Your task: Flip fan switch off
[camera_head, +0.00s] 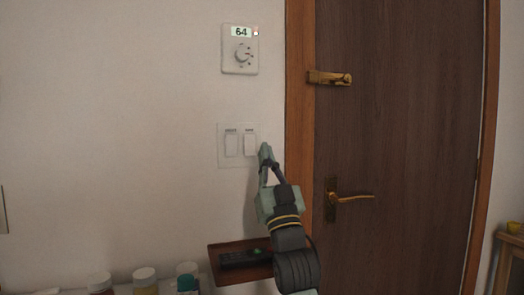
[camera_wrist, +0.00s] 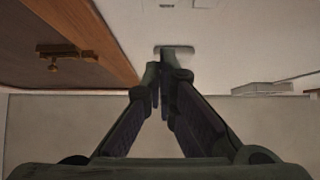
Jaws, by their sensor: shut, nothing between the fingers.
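A white plate (camera_head: 240,163) on the wall carries two rocker switches, a left rocker (camera_head: 231,145) and a right rocker (camera_head: 250,145). Each has a small label at its top, too small to read surely, so I cannot tell which is the fan switch. My gripper (camera_head: 265,148) is shut and empty, its fingertips just right of the right rocker in the head view. Whether it touches the plate cannot be told. In the wrist view my gripper (camera_wrist: 161,72) shows its fingers together in front of the pale wall.
A dial control (camera_head: 240,50) reading 64 is above the switches. A brown door (camera_head: 395,130) with a gold latch (camera_head: 330,78) and a gold handle (camera_head: 345,197) stands to the right. Below, a small brown shelf (camera_head: 218,262) holds a dark remote (camera_head: 240,259). Several jars stand at the lower left.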

